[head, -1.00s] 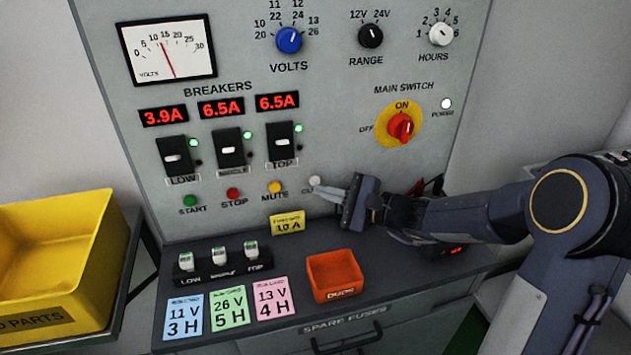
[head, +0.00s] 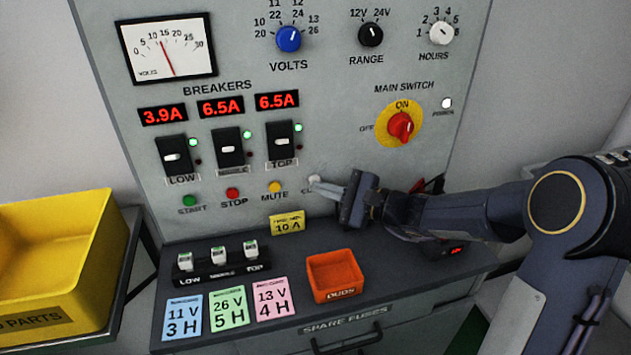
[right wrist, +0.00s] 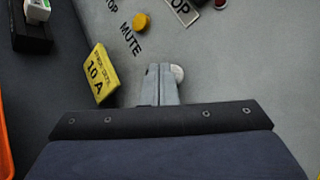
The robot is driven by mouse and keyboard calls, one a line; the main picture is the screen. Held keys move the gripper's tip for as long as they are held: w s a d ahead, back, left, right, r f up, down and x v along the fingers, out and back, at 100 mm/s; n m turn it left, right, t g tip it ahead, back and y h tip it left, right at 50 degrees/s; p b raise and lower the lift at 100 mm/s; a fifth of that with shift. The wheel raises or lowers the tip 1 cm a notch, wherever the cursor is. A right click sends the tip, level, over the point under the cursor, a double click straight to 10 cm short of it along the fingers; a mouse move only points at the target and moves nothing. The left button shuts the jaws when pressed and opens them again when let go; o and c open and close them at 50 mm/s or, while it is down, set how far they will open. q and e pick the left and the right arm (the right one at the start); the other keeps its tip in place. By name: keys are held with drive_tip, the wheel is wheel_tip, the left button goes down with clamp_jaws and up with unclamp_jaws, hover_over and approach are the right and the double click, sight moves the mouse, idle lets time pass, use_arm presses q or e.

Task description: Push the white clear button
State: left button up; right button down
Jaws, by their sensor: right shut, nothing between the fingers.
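The white clear button (head: 314,180) is on the grey panel, at the right end of the button row. Its label is mostly hidden by my right gripper. My right gripper (head: 323,188) is shut and empty, with its fingertips right at the button. In the right wrist view the closed fingertips (right wrist: 160,70) overlap part of the white button (right wrist: 178,73). I cannot tell whether they touch it. My left gripper is not in view.
The yellow mute button (head: 275,187) is just left of the clear button, with the red stop button (head: 232,194) and green start button (head: 189,200) further left. Below are a yellow 10 A card (head: 287,223) and an orange duds bin (head: 335,292) on the ledge.

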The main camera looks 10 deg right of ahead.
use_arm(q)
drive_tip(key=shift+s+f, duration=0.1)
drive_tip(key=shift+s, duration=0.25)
use_arm(e)
drive_tip(key=shift+w+r, duration=0.25)
drive_tip(key=shift+w, duration=0.05)
idle(0.8)
use_arm(q)
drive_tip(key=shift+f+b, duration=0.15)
drive_tip(key=shift+b, duration=0.2)
use_arm(e)
drive_tip(key=shift+f, duration=0.1)
drive_tip(key=shift+s+f+b, duration=0.25)
drive_tip(key=shift+f+b, duration=0.1)
drive_tip(key=shift+b, duration=0.15)
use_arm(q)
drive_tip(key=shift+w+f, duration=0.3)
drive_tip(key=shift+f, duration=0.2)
use_arm(e)
drive_tip(key=shift+f, duration=0.1)
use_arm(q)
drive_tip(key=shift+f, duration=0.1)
use_arm(e)
drive_tip(key=shift+s, duration=0.15)
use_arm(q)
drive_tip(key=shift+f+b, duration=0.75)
use_arm(e)
drive_tip(key=s, duration=0.4)
drive_tip(key=shift+s+d, duration=0.1)
drive_tip(key=shift+s, duration=0.3)
